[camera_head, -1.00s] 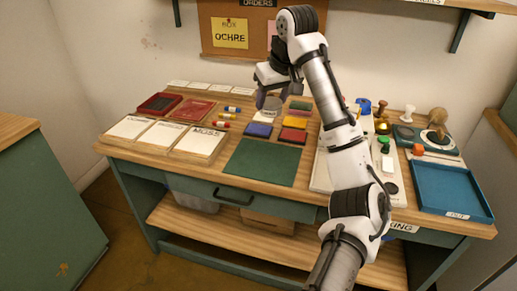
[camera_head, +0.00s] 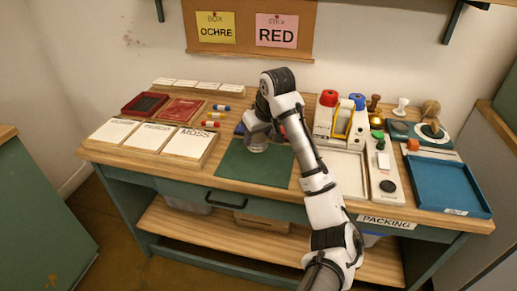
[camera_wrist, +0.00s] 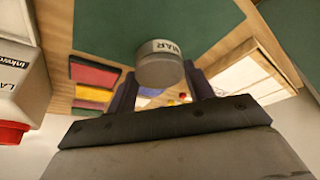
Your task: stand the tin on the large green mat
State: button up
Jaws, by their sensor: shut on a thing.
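The tin (camera_head: 257,145) is a small, round grey-silver can with a pale label. In the wrist view the tin (camera_wrist: 160,70) is upright between my two dark fingers, with part of its lettering showing. My gripper (camera_head: 258,132) is shut on it. The large green mat (camera_head: 240,172) lies flat at the middle front of the table. The tin is over the mat's back part; whether its base touches the mat cannot be told. The mat (camera_wrist: 105,25) also fills the top of the wrist view.
Colour pads (camera_wrist: 95,76) lie behind the mat, mostly hidden by my arm in the head view. Labelled white blocks (camera_head: 187,147) stand left. A pale tray (camera_head: 343,170) and a blue tray (camera_head: 445,185) lie right. The front of the mat is bare.

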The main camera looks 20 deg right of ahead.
aim_at(258, 149)
jog(key=shift+f, duration=2.6)
jog(key=shift+f, duration=0.2)
jog(key=o, duration=1)
jog(key=shift+r, duration=0.1)
jog(key=v, duration=1.2)
jog(key=shift+w+r, duration=0.15)
